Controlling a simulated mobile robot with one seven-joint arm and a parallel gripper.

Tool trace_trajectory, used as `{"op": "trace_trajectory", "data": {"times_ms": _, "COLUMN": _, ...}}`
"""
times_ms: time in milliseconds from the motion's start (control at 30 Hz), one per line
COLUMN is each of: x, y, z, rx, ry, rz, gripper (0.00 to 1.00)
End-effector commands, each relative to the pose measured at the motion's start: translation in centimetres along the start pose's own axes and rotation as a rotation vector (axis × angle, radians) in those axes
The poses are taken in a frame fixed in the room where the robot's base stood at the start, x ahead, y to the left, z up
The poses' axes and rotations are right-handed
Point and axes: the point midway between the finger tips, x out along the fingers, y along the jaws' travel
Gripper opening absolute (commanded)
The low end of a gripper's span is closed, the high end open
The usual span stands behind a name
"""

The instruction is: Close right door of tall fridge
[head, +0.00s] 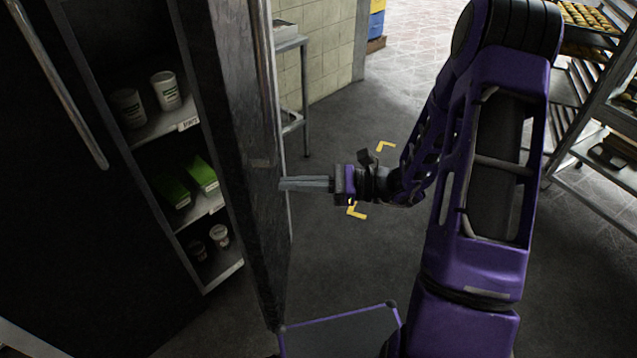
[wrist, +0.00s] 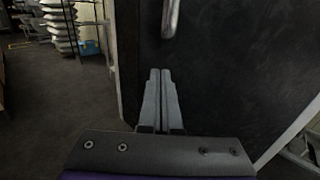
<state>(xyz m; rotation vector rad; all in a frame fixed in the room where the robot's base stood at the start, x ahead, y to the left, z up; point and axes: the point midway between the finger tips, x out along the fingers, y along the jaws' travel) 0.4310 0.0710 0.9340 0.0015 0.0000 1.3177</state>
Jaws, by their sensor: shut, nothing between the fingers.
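The tall fridge's right door (head: 238,150) stands open in the middle of the head view, seen nearly edge-on. Its metal handle (head: 268,85) runs down the outer face, and the handle's lower end (wrist: 171,18) shows at the top of the wrist view. The dark outer face of the door (wrist: 230,75) fills the right of the wrist view. My gripper (head: 283,184) is shut and empty, its fingertips at the door's outer face below the handle. The gripper (wrist: 160,75) also points at the door in the wrist view. I cannot tell whether it touches.
The left door (head: 60,200) of the fridge is shut. Shelves (head: 165,125) inside hold white tubs and green boxes. A metal table (head: 290,45) stands behind the open door by a tiled wall. A tray rack (head: 590,110) stands at right. The floor (head: 340,130) between is clear.

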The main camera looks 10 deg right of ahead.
Motion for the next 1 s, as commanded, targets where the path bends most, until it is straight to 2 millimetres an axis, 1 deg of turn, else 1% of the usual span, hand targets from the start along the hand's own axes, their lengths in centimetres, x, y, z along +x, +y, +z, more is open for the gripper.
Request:
{"op": "trace_trajectory", "data": {"times_ms": 33, "x": 1.1, "y": 0.1, "z": 0.0, "rx": -0.001, "ry": -0.001, "rz": 0.004, "gripper": 0.00}}
{"op": "trace_trajectory", "data": {"times_ms": 100, "x": 2.4, "y": 0.1, "z": 0.0, "rx": -0.002, "ry": 0.000, "rz": 0.004, "gripper": 0.00}}
{"op": "trace_trajectory", "data": {"times_ms": 200, "x": 3.7, "y": 0.1, "z": 0.0, "rx": -0.002, "ry": 0.000, "rz": 0.003, "gripper": 0.00}}
{"op": "trace_trajectory", "data": {"times_ms": 333, "x": 4.9, "y": 0.1, "z": 0.0, "rx": -0.002, "ry": 0.000, "rz": 0.002, "gripper": 0.00}}
{"op": "trace_trajectory", "data": {"times_ms": 467, "x": 5.3, "y": 0.0, "z": 0.0, "rx": -0.002, "ry": 0.000, "rz": 0.001, "gripper": 0.00}}
{"op": "trace_trajectory", "data": {"times_ms": 833, "x": 5.3, "y": 0.0, "z": 0.0, "rx": -0.002, "ry": 0.000, "rz": 0.000, "gripper": 0.00}}
{"op": "trace_trajectory", "data": {"times_ms": 1000, "x": 5.7, "y": -0.2, "z": 0.0, "rx": -0.002, "ry": 0.000, "rz": -0.006, "gripper": 0.00}}
